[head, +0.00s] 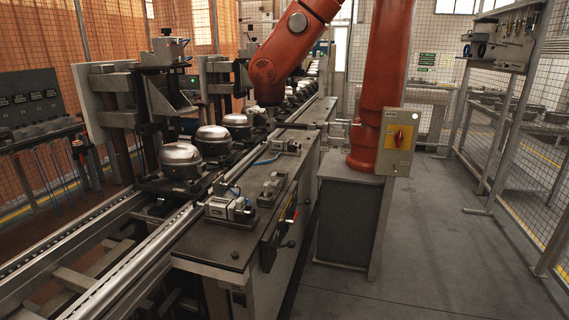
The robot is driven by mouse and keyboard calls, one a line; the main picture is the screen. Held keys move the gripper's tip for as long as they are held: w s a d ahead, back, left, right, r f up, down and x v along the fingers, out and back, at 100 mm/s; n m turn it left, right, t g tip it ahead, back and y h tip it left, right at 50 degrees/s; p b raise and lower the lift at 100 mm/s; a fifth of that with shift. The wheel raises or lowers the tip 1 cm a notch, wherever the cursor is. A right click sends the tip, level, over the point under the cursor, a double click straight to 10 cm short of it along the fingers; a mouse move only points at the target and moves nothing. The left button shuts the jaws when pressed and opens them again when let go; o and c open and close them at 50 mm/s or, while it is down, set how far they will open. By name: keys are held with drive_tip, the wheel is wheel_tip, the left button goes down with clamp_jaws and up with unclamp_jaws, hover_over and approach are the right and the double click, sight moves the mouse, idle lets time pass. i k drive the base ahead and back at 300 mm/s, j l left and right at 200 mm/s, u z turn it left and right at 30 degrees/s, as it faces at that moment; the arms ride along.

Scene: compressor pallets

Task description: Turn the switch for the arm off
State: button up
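The switch panel (390,155) is a pale grey-beige box on the front of the orange arm's base, right of centre in the head view. It carries a red rotary switch knob (399,138) on a yellow plate. The knob looks tilted, but its exact setting is too small to read. The large orange industrial arm (384,70) stands on a dark grey pedestal (347,215) and reaches over the conveyor. My gripper is not in view, so its distance to the switch cannot be seen.
A conveyor (110,270) with several metal compressors (181,160) runs along the left. A workbench (215,240) with clamps stands between it and the pedestal. Open grey floor (440,240) lies in front and right of the pedestal. A mesh fence (520,130) bounds the right side.

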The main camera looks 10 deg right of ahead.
sight(398, 138)
drive_tip(key=i+z, duration=0.25)
drive_tip(key=i, duration=0.25)
drive_tip(key=i+j+z, duration=0.25)
drive_tip(key=i, duration=0.2)
drive_tip(key=i+j+z, duration=0.15)
drive_tip(key=i+z, duration=0.15)
drive_tip(key=i, duration=0.15)
